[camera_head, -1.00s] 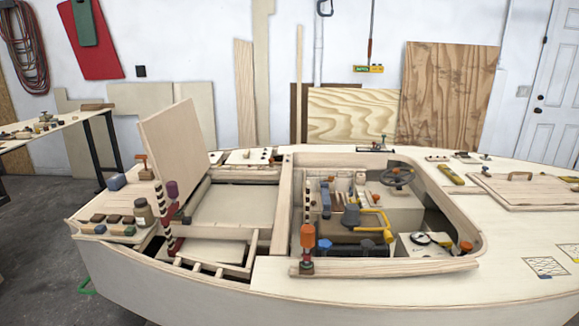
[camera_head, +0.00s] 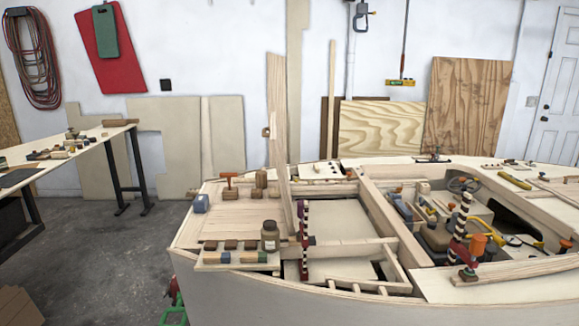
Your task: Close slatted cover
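A pale wooden cover (camera_head: 284,170) stands raised at the left opening of the boat hull. I see it nearly edge-on, with a small brown fitting (camera_head: 266,132) on its left side. Its slats cannot be made out from here. The opening (camera_head: 335,215) to its right is uncovered, with a pale panel inside and wooden framing in front. A striped, red-fitted clamp-like tool (camera_head: 304,240) stands upright by the cover's lower end. Neither of my grippers shows in the view.
A workbench (camera_head: 70,150) stands at far left, with open floor (camera_head: 120,250) before the hull.

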